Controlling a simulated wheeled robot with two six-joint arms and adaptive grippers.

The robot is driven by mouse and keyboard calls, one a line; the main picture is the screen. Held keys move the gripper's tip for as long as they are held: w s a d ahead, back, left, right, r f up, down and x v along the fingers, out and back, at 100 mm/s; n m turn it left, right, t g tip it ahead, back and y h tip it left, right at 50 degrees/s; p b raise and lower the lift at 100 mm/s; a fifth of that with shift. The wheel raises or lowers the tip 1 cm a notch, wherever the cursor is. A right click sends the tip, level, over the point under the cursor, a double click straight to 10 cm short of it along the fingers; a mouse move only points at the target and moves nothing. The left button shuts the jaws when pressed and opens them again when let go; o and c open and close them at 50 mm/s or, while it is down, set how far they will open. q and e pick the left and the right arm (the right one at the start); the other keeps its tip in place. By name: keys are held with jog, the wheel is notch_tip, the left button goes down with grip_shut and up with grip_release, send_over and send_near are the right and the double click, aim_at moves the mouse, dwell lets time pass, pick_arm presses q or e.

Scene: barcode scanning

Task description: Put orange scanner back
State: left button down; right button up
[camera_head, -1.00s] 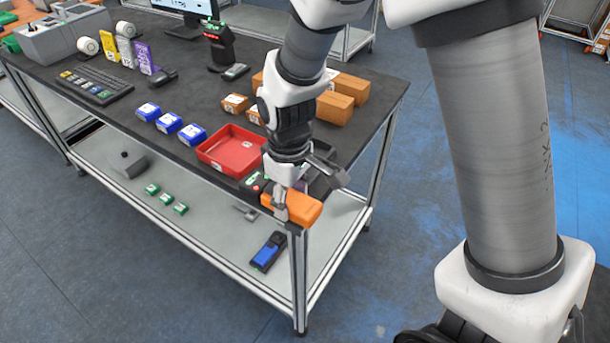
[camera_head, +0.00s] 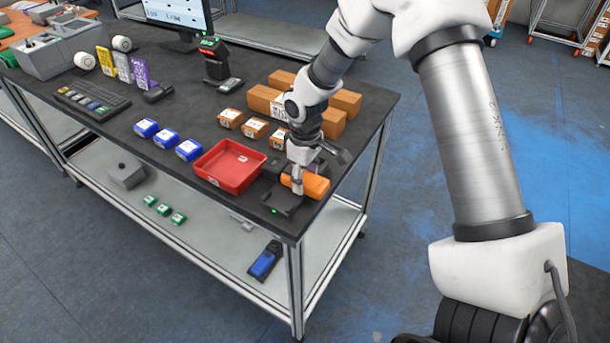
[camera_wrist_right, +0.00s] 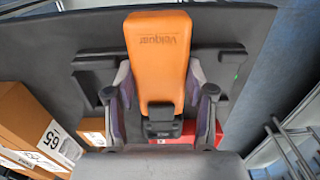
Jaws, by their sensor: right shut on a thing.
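My right gripper (camera_head: 297,182) is shut on the orange scanner (camera_head: 314,186) at the table's near right corner. In the right wrist view, the gripper's two fingers (camera_wrist_right: 160,118) clasp the scanner (camera_wrist_right: 158,50) around its lower dark part, with its orange back facing the camera. A flat black dock (camera_head: 279,201) with a small green light lies on the table just left of and below the scanner. The gripper covers part of the dock, and I cannot tell whether the scanner touches it. My left gripper is not in view.
A red tray (camera_head: 205,178) lies left of the dock. Small orange boxes (camera_head: 254,128) and larger brown cartons (camera_head: 345,103) lie behind. Blue boxes (camera_head: 167,139) stand further left. A blue scanner-like device (camera_head: 265,261) lies on the lower shelf. The table's front edge is close.

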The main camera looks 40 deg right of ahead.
aim_at(305, 178)
jog(key=o, duration=1.4)
jog(key=shift+c, duration=0.2)
notch_tip(305, 178, up, 12)
jog(key=b, duration=0.1)
jog(key=shift+r, duration=0.1)
